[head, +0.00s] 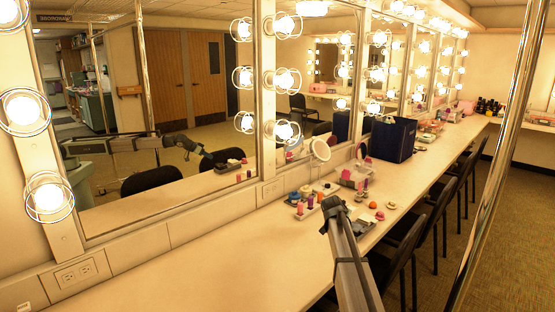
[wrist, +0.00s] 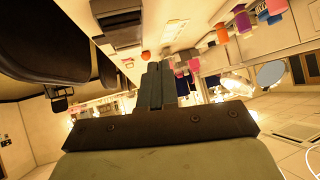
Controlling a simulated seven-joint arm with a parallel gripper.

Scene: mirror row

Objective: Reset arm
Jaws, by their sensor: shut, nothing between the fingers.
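My gripper (wrist: 158,72) is shut and empty, its two fingers together in the middle of the wrist view. In the head view my arm reaches up from the bottom edge and ends above the counter (head: 200,262), near the small makeup items. The fingers are too small to make out there. The arm also shows as a reflection in the large mirror on the left.
Close to the arm's end are purple and pink bottles (head: 311,201), an orange ball (head: 373,205) and a round standing mirror (head: 321,149). Black chairs (head: 398,250) line the right side. The counter's near left is clear.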

